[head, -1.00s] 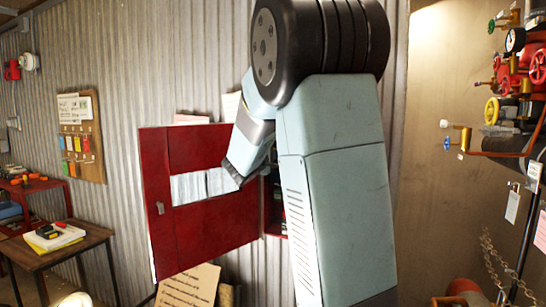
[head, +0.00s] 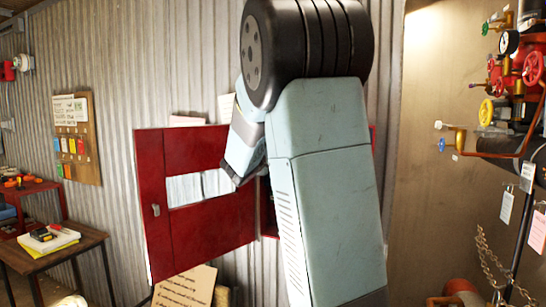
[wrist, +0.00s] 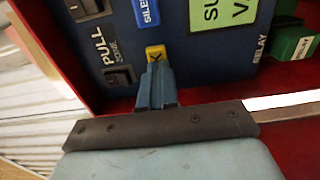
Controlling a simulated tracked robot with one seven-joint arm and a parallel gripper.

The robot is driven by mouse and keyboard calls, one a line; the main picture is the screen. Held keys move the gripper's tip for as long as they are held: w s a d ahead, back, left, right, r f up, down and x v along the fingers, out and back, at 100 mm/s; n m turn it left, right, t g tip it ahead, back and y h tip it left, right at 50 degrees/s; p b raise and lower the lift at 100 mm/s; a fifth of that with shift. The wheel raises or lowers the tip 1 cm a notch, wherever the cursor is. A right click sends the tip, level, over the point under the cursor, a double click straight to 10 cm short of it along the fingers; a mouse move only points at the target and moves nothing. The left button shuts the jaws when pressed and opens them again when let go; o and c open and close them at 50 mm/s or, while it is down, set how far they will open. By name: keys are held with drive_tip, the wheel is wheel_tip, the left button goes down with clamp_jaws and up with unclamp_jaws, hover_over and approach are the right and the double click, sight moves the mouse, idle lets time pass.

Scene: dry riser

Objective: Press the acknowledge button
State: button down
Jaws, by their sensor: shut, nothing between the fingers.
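In the wrist view, a yellow button (wrist: 155,51) with a letter K showing sits on a dark blue panel (wrist: 200,72). I take it for the acknowledge button; the rest of its label is hidden. My gripper (wrist: 156,68) is shut, its fingertips right at the button's lower edge and overlapping it in the picture. I cannot tell whether they touch or press it. In the head view, the red cabinet door (head: 205,222) stands open, and my arm hides the gripper and most of the cabinet's inside.
Beside the button are a blue button (wrist: 146,12), a black switch (wrist: 119,76) near a "PULL" label and a green block (wrist: 295,40) near "RELAY". Valves (head: 533,68) stand at the right.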

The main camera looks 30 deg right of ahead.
drive_tip(key=v, duration=0.5)
drive_tip(key=shift+s+a, duration=0.25)
drive_tip(key=shift+a, duration=0.05)
idle(0.6)
